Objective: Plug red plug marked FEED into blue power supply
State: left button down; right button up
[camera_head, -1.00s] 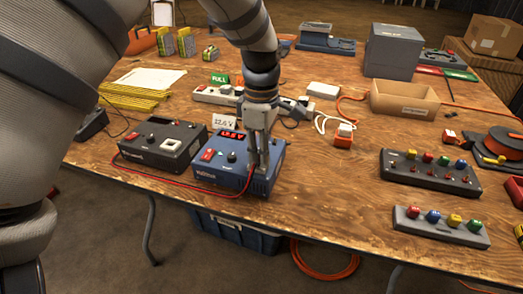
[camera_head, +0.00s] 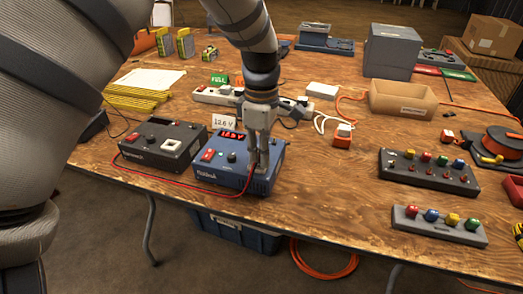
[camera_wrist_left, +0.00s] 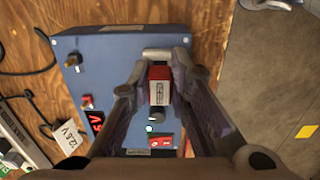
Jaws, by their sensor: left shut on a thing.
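The blue power supply (camera_head: 228,172) stands near the table's front edge, with a lit red display and a red switch on top. It also shows in the left wrist view (camera_wrist_left: 112,60). My left gripper (camera_head: 256,168) points down over the right part of its top. In the left wrist view its fingers are shut on a red plug (camera_wrist_left: 159,84) with a pale label whose text is too small to read. The plug is close to the blue top; whether it is in a socket is hidden. My right gripper is not in view.
A black box (camera_head: 165,140) stands left of the blue supply, with a red cable (camera_head: 150,178) running along the front of both. A power strip (camera_head: 215,97) and a card (camera_head: 223,123) reading 12.6 V are behind.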

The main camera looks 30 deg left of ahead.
pick_arm(q)
jog(key=shift+f, duration=0.45)
dwell(0.6)
jog(key=shift+f, duration=0.25)
dwell(0.6)
jog(key=c, duration=1.4)
grip_release()
jog(key=o, duration=0.3)
